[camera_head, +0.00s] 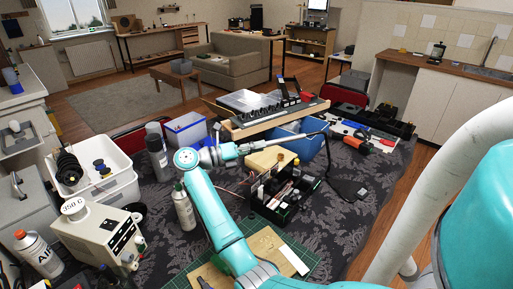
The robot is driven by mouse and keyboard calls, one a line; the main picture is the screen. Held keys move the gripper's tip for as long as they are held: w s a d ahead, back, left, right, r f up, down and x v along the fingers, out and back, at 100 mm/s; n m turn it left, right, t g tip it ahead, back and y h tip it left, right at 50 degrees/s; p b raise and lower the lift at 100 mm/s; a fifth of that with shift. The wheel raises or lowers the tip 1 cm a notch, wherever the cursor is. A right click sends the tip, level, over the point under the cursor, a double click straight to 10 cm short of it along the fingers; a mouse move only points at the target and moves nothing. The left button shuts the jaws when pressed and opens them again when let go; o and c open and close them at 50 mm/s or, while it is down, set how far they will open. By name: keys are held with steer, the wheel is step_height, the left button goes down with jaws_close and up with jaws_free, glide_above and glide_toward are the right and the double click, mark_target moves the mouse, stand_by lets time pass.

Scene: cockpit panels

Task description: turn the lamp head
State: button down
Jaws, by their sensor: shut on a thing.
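My teal arm reaches from the bottom over the cluttered table to my gripper (268,146), which points right near the table's middle. The gripper is small and dark here, and its fingers are hard to make out. It is shut on what looks like the head of a dark lamp (318,134). The head's outline and facing are too small to tell.
A black tray of tools (284,196) stands below the gripper. A tan shelf with a mixer-like panel (268,117) and a blue bin (301,143) are just behind. A spray can (183,208) and a white crate (97,176) are left.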

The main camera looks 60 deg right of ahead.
steer(key=c, duration=0.9)
jaws_free()
steer(key=shift+c, duration=0.2)
steer(key=v, duration=1.2)
